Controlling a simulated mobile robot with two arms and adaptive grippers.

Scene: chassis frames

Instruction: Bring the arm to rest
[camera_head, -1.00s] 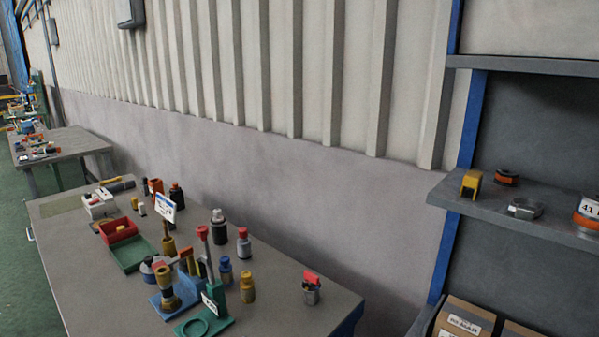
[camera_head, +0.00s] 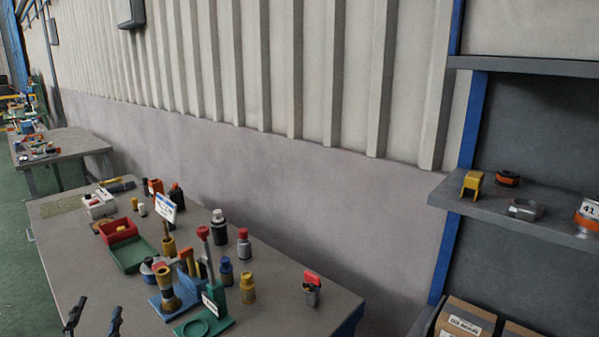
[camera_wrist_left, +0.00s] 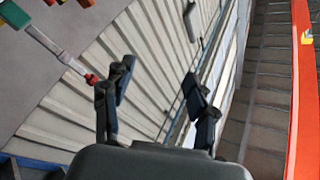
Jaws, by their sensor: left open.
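My left gripper (camera_head: 95,318) shows at the bottom left edge of the head view, in front of the near left part of the workbench (camera_head: 75,270). Its two dark fingers are apart. In the left wrist view the gripper (camera_wrist_left: 155,90) is open, with nothing between its fingers. A green and white tool with a red tip (camera_wrist_left: 62,52) shows beside the left finger there; I cannot tell how far apart they are. The rest of the left arm is out of the head view. My right gripper is not in view.
The workbench carries a green stand (camera_head: 207,322), a blue stand (camera_head: 168,302), a red bin (camera_head: 118,231), a green tray (camera_head: 133,256) and several bottles. Shelves (camera_head: 500,207) stand at right. Another table (camera_head: 75,142) is far left. The bench's near left surface is mostly clear.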

